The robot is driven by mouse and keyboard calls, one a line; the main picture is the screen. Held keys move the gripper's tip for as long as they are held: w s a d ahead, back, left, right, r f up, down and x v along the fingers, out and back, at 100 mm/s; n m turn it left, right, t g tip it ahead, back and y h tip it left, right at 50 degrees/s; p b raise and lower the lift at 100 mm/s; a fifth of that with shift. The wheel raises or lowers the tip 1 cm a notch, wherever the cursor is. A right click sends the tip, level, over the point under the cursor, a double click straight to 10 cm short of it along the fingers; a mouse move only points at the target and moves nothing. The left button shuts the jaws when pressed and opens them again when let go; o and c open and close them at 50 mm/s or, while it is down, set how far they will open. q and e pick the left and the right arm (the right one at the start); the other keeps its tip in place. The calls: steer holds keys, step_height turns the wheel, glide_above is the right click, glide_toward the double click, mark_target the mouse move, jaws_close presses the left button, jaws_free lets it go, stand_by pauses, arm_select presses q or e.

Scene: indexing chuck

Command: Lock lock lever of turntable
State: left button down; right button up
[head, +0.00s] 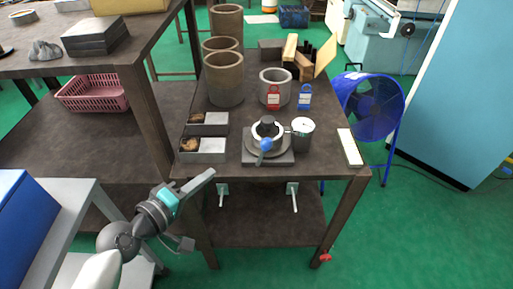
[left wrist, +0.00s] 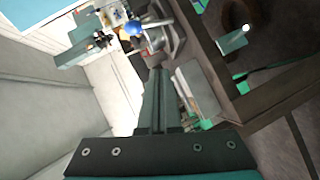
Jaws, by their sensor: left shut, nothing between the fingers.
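The turntable (head: 282,158) is a dark square base with a round chuck on top, near the front edge of the dark table in the head view. Its lock lever (head: 265,146) ends in a blue ball knob that points toward the front. The blue knob also shows in the left wrist view (left wrist: 134,28), near the top. My left gripper (head: 212,174) is shut and empty, in front of and left of the turntable, apart from it. Its shut fingers (left wrist: 157,75) also show in the left wrist view. My right gripper is not in view.
A grey metal cup (head: 303,133) stands right beside the turntable. Two grey trays (head: 208,157) lie to its left. Tall brown cylinders (head: 224,80) and a grey cylinder with a red tag (head: 275,88) stand behind. A pale flat block (head: 350,148) lies at the right.

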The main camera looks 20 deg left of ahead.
arm_select(q)
step_height(320, 180, up, 3)
glide_toward(264, 146)
steer(key=w+a, duration=0.4)
steer(key=w, duration=0.1)
steer(key=shift+m, duration=0.5)
steer(key=w+d+p, duration=0.1)
steer(key=d, duration=0.1)
steer(key=d+f+p, duration=0.1)
steer(key=d, duration=0.1)
steer(key=w+d+p, duration=0.1)
steer(key=shift+w+d+f+p, duration=0.3)
steer(key=shift+d+f+p, duration=0.05)
steer(key=shift+d+p, duration=0.05)
steer(key=shift+d+f, duration=0.15)
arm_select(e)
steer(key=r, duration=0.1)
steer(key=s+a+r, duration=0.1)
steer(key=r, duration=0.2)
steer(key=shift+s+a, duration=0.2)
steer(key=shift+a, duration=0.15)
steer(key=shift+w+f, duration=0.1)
